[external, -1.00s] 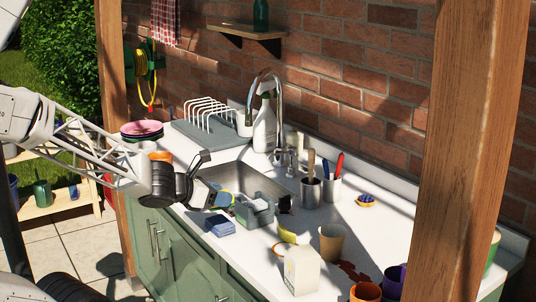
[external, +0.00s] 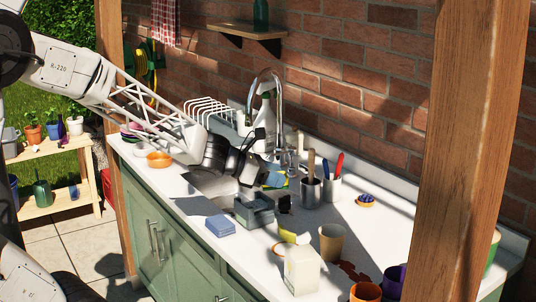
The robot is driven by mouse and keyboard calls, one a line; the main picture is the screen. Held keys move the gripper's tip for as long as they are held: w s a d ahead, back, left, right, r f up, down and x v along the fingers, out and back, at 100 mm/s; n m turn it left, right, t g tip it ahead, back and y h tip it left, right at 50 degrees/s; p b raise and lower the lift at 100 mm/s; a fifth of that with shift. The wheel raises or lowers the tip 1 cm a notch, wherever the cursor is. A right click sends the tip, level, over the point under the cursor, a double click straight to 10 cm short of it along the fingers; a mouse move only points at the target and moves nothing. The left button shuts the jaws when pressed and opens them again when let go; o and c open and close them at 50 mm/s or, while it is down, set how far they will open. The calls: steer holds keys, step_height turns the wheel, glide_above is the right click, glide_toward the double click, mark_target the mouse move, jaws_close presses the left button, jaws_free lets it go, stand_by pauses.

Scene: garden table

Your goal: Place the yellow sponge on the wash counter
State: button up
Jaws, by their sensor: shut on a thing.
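The white wash counter (external: 205,202) runs along the brick wall. I cannot tell whether the held thing touches anything below it.
A tap (external: 281,105), spray bottle (external: 265,125) and utensil cups (external: 311,192) stand close by. A grey caddy (external: 254,209), blue cloths (external: 220,225) and a carton (external: 301,268) are nearer the front. Counter left of the cloths is clear.

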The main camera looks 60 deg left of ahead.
steer(key=w+d+f+m+g+h, duration=0.2)
steer(key=w+d+m+g+h, duration=0.1)
steer(key=w+d, duration=0.8)
steer(key=w+d+f+m+g+h, duration=0.3)
steer(key=w+d+m, duration=0.3)
steer(key=w+d, duration=0.5)
steer(key=shift+w+d+g+h, duration=0.15)
steer(key=shift+w+g+h, duration=0.55)
steer(key=shift+w, duration=0.5)
steer(key=shift+f, duration=0.1)
steer(key=shift+f, duration=3.15)
steer(key=shift+f, duration=0.1)
steer(key=shift+f, duration=1.75)
steer(key=shift+f, duration=0.15)
